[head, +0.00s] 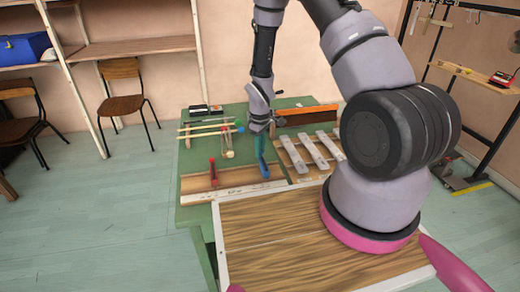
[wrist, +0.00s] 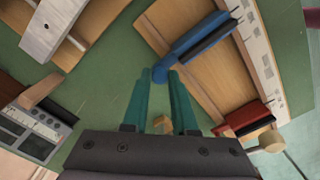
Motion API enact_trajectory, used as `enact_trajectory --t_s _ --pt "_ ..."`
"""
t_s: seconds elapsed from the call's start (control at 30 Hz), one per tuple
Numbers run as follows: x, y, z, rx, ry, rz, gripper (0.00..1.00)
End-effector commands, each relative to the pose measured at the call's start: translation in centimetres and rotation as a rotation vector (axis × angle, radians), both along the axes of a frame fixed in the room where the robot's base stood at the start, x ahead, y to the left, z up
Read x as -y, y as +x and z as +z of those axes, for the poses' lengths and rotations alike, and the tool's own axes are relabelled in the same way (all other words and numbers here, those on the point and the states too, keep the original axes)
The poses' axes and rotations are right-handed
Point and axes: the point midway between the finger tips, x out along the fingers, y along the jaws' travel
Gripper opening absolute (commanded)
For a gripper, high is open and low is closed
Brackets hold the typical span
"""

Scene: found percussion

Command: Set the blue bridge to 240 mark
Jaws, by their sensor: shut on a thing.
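The blue bridge (head: 263,168) lies across the brown wooden board (head: 238,177) on the green table. It also shows in the wrist view (wrist: 207,38), where its rounded end sits between my fingertips. My gripper (head: 260,150) points down with its teal fingers closed on that end; it also shows in the wrist view (wrist: 159,77). A pale scale strip (head: 235,193) runs along the board's front edge; its marks are too small to read, so I cannot tell which mark the bridge is at. The red bridge (head: 213,172) stands to the left on the same board.
Metal bars (head: 313,152) on a wooden frame lie right of the bridge. Sticks (head: 203,131) and a pale ball (head: 230,154) lie to its left and behind. An orange-brown strip (head: 308,115) stands at the back. A wooden top (head: 265,235) fills the foreground.

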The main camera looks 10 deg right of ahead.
Motion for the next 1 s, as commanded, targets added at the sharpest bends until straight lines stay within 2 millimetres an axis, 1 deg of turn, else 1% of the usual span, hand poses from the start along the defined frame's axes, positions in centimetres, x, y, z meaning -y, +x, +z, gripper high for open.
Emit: enact_trajectory --t_s 0.17,0.4,0.5,0.77,0.8,0.87,0.9,1.0 --pt "-0.3 0.0 0.0 0.001 0.0 0.001 0.0" --pt "-4.3 0.0 0.0 0.001 0.001 0.006 0.0" --pt "-5.1 0.1 0.0 0.001 0.001 0.002 0.0" --pt "-5.2 0.1 0.0 0.001 0.001 0.0 0.0" --pt "-5.2 0.1 0.0 0.001 0.001 0.0 0.3" --pt "-5.2 0.1 0.0 0.001 0.001 0.0 0.53" --pt "-5.2 0.0 0.0 0.001 0.001 0.0 0.56" --pt "-5.1 0.0 0.0 0.001 0.001 0.0 0.56"
